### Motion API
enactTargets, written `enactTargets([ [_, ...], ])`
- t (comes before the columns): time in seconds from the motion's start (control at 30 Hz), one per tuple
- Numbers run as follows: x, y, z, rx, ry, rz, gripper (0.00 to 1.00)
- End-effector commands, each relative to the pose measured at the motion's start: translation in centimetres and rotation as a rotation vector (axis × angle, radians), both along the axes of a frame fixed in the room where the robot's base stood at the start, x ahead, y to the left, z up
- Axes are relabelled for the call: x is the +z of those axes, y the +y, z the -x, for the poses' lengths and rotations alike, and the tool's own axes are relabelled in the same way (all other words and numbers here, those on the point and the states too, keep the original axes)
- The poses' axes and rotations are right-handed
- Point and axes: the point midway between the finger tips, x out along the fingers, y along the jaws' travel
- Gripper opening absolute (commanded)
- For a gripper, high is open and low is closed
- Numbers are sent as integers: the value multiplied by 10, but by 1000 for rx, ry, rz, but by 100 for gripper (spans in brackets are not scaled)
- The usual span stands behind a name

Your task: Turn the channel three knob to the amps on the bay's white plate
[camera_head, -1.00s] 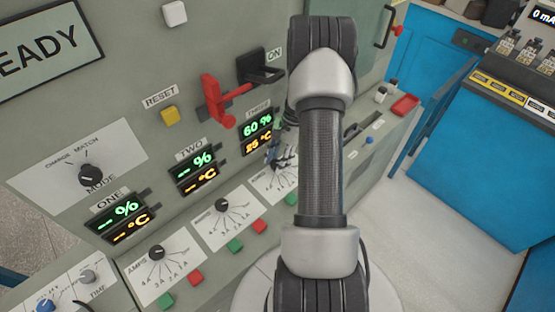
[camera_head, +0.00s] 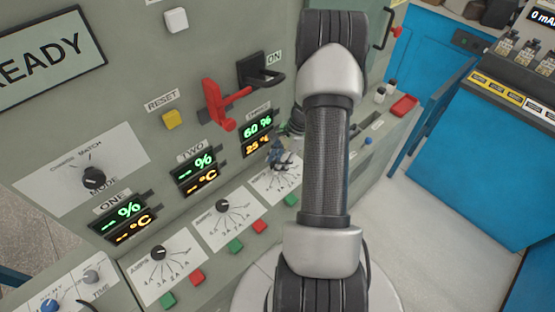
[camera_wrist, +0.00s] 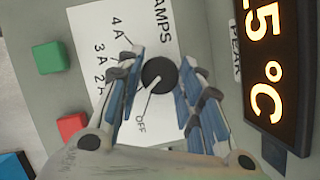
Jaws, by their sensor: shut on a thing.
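The channel three knob (camera_wrist: 157,74) is a round dark knob with a white pointer line, in the middle of the wrist view. It sits on a white plate (camera_wrist: 165,45) marked AMPS, with 4 A, 3 A, 2 A and OFF labels. The pointer slants down and left in that view, on the OFF side of the 2 A label. My gripper (camera_wrist: 162,68) is shut on the knob, one finger on each side. In the head view my gripper (camera_head: 281,157) is at the third plate (camera_head: 272,184), and the knob is hidden there.
The channel three display (camera_head: 257,135) reads 60 % and 25 °C, close beside my gripper. Green (camera_wrist: 50,57) and red (camera_wrist: 72,126) buttons lie beside the plate. A red lever (camera_head: 220,105) stands out above. Channel one (camera_head: 159,252) and two (camera_head: 222,205) knobs are to the left.

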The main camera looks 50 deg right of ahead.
Motion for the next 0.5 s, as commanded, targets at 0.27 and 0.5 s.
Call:
enactTargets([
  [0.27, 0, 1, 2, -261, 1, 0, 10],
  [0.5, 0, 2, 2, -447, -1, 1, 10],
])
